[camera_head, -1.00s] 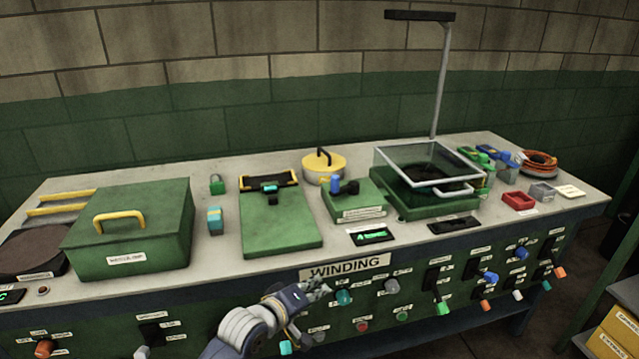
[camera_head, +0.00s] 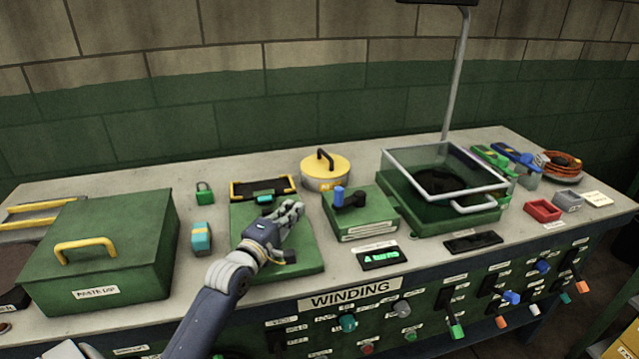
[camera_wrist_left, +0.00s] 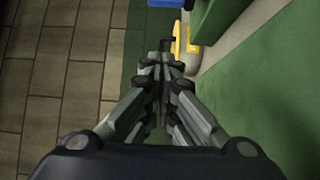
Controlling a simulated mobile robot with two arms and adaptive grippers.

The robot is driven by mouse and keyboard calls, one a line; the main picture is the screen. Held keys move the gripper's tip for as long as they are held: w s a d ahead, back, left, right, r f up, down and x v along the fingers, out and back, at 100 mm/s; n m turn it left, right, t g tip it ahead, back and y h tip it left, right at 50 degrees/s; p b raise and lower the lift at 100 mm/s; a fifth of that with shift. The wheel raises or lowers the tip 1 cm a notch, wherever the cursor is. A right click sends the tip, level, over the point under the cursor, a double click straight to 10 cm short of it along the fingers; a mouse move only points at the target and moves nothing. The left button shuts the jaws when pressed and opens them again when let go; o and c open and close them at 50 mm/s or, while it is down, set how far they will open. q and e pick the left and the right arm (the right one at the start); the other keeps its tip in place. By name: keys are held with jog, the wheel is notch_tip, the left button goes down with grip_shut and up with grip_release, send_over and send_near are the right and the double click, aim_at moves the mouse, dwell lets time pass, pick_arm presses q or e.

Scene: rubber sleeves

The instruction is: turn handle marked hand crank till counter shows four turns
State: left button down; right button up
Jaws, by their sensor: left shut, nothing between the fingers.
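The crank unit is a green box (camera_head: 360,219) with a black crank arm (camera_head: 352,201) and an upright blue knob (camera_head: 338,195) on top. Its front label is too small to read. A small black display with green characters (camera_head: 381,257) lies in front of it; I cannot read the count. My left gripper (camera_head: 291,212) is shut and empty, above the green plate left of the crank box and apart from the knob. In the left wrist view its fingers (camera_wrist_left: 162,62) are together, with a blue part (camera_wrist_left: 166,3) at the top edge. My right gripper is not in view.
A yellow-lidded pot (camera_head: 325,171) stands behind the crank box. A glass-covered green tray (camera_head: 425,213) is to its right. A large green box with a yellow handle (camera_head: 100,255) stands at left. Switches and knobs line the front panel (camera_head: 440,310).

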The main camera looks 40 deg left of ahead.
pick_arm(q)
jog(key=shift+w+a+f, duration=0.2)
jog(key=shift+w+a, duration=0.3)
jog(key=shift+w, duration=0.3)
jog(key=shift+w+r, duration=0.2)
jog(key=shift+w, duration=0.1)
jog(key=w, duration=0.4)
jog(key=shift+r+p, duration=0.25)
jog(key=shift+p, duration=0.05)
jog(key=w+d+p, duration=0.1)
jog(key=w+d, duration=0.2)
jog(key=shift+w+f+p, duration=0.15)
jog(key=shift+f+p, duration=0.05)
jog(key=shift+p, duration=0.2)
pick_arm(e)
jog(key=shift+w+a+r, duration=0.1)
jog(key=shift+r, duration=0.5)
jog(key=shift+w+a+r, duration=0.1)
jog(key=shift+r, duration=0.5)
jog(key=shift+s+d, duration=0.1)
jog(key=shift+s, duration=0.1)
